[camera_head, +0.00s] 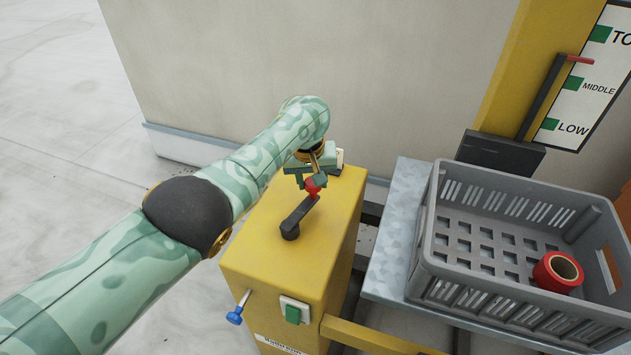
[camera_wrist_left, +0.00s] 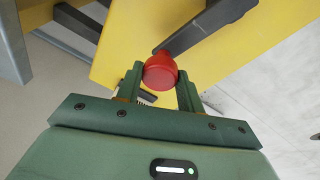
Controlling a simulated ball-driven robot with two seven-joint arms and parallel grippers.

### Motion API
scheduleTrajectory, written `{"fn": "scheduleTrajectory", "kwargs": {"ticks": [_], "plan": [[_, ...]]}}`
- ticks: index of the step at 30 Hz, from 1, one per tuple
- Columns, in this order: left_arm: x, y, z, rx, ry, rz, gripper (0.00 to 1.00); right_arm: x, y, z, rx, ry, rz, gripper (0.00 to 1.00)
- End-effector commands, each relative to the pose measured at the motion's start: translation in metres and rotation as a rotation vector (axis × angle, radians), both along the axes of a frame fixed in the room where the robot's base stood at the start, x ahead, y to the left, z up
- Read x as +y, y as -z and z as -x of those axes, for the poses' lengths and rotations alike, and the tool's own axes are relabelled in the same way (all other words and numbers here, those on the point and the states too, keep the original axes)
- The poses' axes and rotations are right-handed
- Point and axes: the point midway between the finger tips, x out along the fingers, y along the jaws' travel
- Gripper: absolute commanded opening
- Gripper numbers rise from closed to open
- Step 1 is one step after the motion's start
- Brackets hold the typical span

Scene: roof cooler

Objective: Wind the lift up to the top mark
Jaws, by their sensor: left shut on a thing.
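A black crank arm (camera_head: 301,215) lies on top of the yellow winch box (camera_head: 262,250) in the head view. Its red knob (camera_head: 314,187) is between the fingers of my left gripper (camera_head: 312,181), which is shut on it. The left wrist view shows the same red knob (camera_wrist_left: 160,72) between the two green fingers, with the crank arm (camera_wrist_left: 207,27) running up right. The mark board (camera_head: 590,85) at top right reads LOW, MIDDLE and a partly cut-off top label. A red pointer (camera_head: 580,59) is a little above the MIDDLE mark. My right gripper does not show.
A grey crate (camera_head: 427,230) with a red tape roll (camera_head: 557,273) stands on the metal lift platform (camera_head: 393,262). A blue-tipped lever (camera_head: 236,314) and a green button (camera_head: 293,313) are on the box front. The yellow mast (camera_head: 521,70) and a wall stand behind.

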Motion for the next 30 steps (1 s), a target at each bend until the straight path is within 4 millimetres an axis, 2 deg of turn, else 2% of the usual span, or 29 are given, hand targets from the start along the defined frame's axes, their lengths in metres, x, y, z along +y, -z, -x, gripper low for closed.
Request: {"fn": "scheduleTrajectory", "kwargs": {"ticks": [1,8,17,30], "plan": [[0.001,-0.006,-0.004,-0.015,-0.002,0.001,0.10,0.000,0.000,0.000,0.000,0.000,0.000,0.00],[0.004,-0.006,-0.005,-0.015,-0.003,0.000,0.10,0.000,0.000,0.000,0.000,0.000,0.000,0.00],[0.019,-0.005,-0.013,-0.015,-0.004,-0.001,0.10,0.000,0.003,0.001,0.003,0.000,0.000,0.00],[0.024,-0.006,-0.014,-0.015,-0.004,-0.003,0.10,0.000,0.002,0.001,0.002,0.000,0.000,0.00]]}}
